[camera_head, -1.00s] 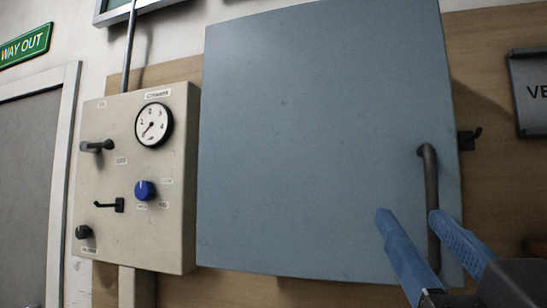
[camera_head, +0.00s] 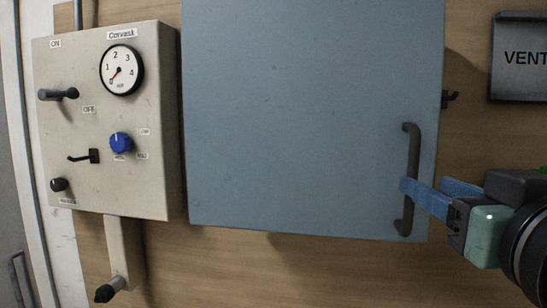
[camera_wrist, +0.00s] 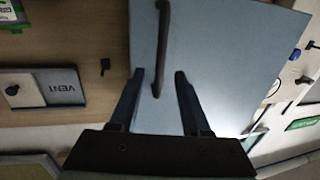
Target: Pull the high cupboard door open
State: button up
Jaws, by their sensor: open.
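The high cupboard door (camera_head: 300,120) is a flat blue-grey panel, and it looks shut. It also shows in the wrist view (camera_wrist: 225,60). Its dark upright bar handle (camera_head: 408,215) is near the lower right edge. My gripper (camera_head: 424,184) reaches in from the right at the handle, with its blue fingers open. One finger passes in front of the lower part of the bar and hides some of it. In the wrist view the handle (camera_wrist: 163,35) runs down to between the two open fingertips (camera_wrist: 158,74), with gaps showing on both sides.
A beige control box (camera_head: 105,170) with a gauge (camera_head: 122,70), a blue knob (camera_head: 121,142) and levers is left of the cupboard. A small black hook (camera_head: 450,98) and a VENT sign (camera_head: 520,57) are on the wooden wall to the right.

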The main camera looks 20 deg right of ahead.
aim_at(408, 224)
jog(key=p+x, duration=0.2)
jog(key=x, duration=0.3)
jog(key=shift+w+d, duration=0.15)
jog(key=shift+w, duration=0.2)
grip_shut()
dwell(1.1)
